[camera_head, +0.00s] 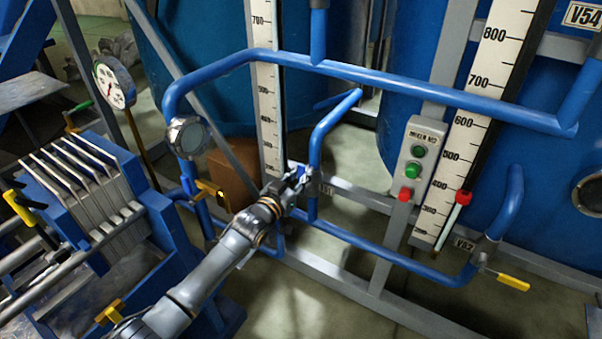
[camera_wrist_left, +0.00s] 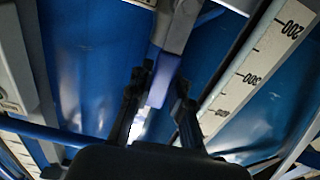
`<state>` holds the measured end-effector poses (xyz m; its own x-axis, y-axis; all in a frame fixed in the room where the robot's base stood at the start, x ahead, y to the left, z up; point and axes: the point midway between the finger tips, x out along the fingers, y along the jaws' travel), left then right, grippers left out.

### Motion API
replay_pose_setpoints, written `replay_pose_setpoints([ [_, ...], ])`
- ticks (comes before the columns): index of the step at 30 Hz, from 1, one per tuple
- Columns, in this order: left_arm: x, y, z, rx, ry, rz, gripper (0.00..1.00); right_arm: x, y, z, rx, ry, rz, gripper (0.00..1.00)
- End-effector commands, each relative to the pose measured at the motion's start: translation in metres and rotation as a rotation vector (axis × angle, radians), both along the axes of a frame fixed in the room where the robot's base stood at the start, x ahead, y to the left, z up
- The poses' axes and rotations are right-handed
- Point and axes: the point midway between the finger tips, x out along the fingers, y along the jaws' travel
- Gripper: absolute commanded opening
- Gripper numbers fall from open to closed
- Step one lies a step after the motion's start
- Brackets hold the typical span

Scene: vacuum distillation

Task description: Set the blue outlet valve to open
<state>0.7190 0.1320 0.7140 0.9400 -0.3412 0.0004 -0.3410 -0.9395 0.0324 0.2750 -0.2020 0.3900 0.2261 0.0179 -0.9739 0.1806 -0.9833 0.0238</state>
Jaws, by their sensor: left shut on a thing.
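My left gripper (camera_head: 297,178) reaches in from the lower left to the vertical blue pipe at the middle of the head view. In the left wrist view, its two dark fingers (camera_wrist_left: 163,88) stand on either side of a blue valve handle (camera_wrist_left: 158,91) and are shut on it. The handle hangs from a grey fitting (camera_wrist_left: 178,28). In the head view the gripper mostly hides this valve, so I cannot tell its exact setting. My right gripper is not in view.
Blue pipes (camera_head: 420,87) run above and below the gripper. A button box (camera_head: 413,160) and a scale (camera_head: 478,100) stand to the right. A yellow-handled valve (camera_head: 512,282) is at lower right. A pressure gauge (camera_head: 114,83) and filter press (camera_head: 75,185) are at left.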

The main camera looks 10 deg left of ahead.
Motion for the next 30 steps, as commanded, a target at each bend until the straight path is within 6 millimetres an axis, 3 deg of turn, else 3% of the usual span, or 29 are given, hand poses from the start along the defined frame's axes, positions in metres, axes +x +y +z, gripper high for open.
replay_pose_setpoints([
  [4,0.000,0.000,-0.002,0.000,0.003,0.000,0.00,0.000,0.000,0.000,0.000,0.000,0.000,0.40],
  [5,0.000,0.000,-0.002,-0.001,0.004,0.000,0.21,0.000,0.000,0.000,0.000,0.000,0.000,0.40],
  [8,0.000,0.000,-0.002,-0.001,0.004,0.000,0.42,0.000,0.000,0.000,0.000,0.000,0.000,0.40],
  [9,0.000,0.000,-0.002,-0.001,0.004,0.000,0.43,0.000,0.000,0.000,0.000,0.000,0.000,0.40],
  [20,-0.004,0.002,-0.001,-0.001,0.003,0.000,0.43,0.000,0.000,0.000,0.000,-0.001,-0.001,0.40],
  [25,-0.026,0.009,-0.002,-0.002,0.003,0.000,0.43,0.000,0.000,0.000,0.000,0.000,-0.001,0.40],
  [30,-0.060,0.022,-0.002,-0.001,0.004,0.000,0.43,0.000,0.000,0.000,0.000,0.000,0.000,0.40],
])
